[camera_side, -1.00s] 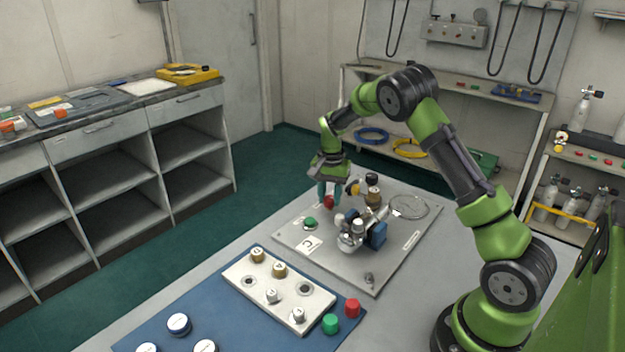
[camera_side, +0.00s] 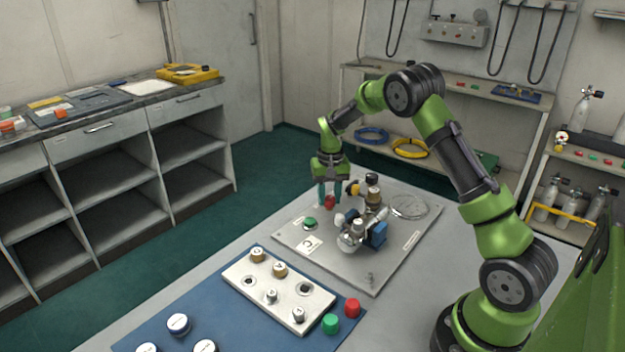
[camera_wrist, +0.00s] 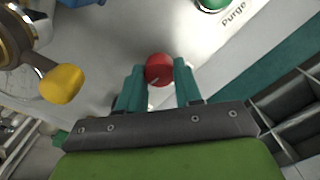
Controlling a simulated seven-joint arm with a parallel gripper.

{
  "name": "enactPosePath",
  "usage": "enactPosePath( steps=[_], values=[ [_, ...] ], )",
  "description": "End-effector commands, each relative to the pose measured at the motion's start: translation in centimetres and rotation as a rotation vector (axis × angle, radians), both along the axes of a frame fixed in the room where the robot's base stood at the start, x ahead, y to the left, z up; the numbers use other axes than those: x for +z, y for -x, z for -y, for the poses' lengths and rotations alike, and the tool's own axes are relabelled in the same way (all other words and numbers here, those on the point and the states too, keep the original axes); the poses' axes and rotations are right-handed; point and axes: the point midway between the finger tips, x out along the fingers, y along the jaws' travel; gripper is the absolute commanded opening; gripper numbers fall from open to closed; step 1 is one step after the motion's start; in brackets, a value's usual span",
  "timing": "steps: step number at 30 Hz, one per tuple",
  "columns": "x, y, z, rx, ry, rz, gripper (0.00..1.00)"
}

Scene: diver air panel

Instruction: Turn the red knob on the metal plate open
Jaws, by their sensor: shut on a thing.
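The red knob (camera_side: 330,202) is on the far left part of the metal plate (camera_side: 290,233). My gripper (camera_side: 330,197) points down at it, with its teal fingers around it. In the wrist view the red knob (camera_wrist: 159,69) sits between the two fingertips of my gripper (camera_wrist: 160,76), and the fingers are closed on its sides. A pale line shows on the knob's top, slanting. The knob's base is hidden.
A green knob (camera_side: 310,222) marked Purge in the wrist view (camera_wrist: 212,3) stands close by on the plate. A yellow-handled valve assembly (camera_side: 353,188) stands to the right of my gripper. A white panel with several knobs (camera_side: 240,268) lies nearer on the blue mat (camera_side: 150,325).

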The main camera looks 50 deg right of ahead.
Motion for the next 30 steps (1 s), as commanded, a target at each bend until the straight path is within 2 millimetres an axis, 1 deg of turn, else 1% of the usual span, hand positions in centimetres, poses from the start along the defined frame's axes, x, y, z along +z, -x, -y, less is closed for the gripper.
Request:
enactPosePath(
  steps=[8, 9, 13, 14, 23, 26, 29, 30],
  values=[
    [0.1, 0.0, 0.0, -0.002, -0.001, 0.0, 0.04],
    [0.1, 0.0, 0.0, -0.002, -0.001, 0.0, 0.37],
    [0.1, 0.0, 0.0, -0.002, -0.001, 0.0, 0.57],
    [0.1, 0.0, 0.0, -0.002, -0.001, 0.0, 0.6],
    [0.2, 0.0, 0.0, -0.001, -0.001, 0.001, 0.6],
    [1.0, 0.0, 0.0, -0.001, 0.0, 0.001, 0.6],
    [2.7, -0.1, 0.0, -0.001, 0.001, 0.004, 0.6],
    [3.5, -0.1, 0.0, -0.001, 0.001, 0.004, 0.6]
  ],
)
